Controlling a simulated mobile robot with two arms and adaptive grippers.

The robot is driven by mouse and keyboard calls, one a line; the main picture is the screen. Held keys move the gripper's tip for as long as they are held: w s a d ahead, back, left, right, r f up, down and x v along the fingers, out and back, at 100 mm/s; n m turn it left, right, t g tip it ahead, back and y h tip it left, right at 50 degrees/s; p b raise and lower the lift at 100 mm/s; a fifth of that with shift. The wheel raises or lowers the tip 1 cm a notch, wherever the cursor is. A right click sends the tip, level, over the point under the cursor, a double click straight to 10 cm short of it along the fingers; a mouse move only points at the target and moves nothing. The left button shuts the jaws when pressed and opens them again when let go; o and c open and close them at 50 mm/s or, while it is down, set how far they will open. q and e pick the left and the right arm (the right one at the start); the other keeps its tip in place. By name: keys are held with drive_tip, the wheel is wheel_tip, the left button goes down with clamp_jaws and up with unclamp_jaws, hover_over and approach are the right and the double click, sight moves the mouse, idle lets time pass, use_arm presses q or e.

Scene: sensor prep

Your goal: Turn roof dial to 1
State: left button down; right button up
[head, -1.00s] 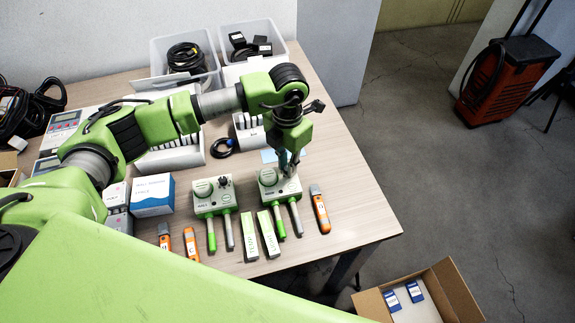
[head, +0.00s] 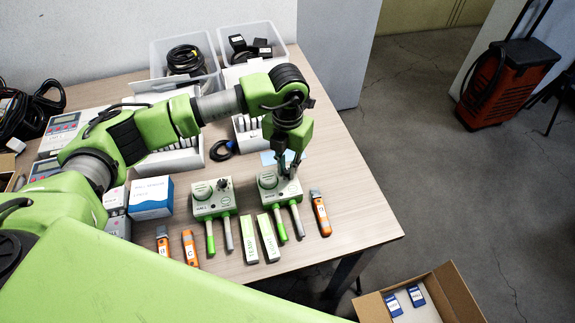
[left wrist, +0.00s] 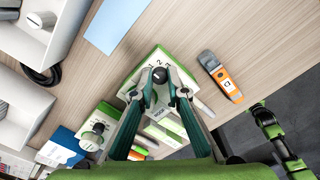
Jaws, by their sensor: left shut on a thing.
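The roof sensor unit (head: 268,184) is a pale box with a round knob-like cap, a black dial and two probes below it, on the table's right part. In the left wrist view its black dial (left wrist: 159,75) sits between my fingertips, with printed digits beside it. My left gripper (head: 288,172) comes down from above and is shut on this dial; it also shows in the left wrist view (left wrist: 160,92). The dial's pointer mark is too small to read surely. In the left wrist view, a green and black part at the right edge may be my right arm; its fingers are not clear.
A similar sensor unit (head: 207,210) stands to the left. Green-white blocks (head: 250,238) and orange testers (head: 320,213) lie near the front edge. Clear bins (head: 160,62) stand at the back. An open carton (head: 452,290) is at lower right.

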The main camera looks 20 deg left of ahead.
sight(288, 171)
use_arm(q)
drive_tip(key=c, duration=2.2)
unclamp_jaws()
drive_tip(key=shift+c, duration=0.2)
wheel_tip(288, 171, up, 12)
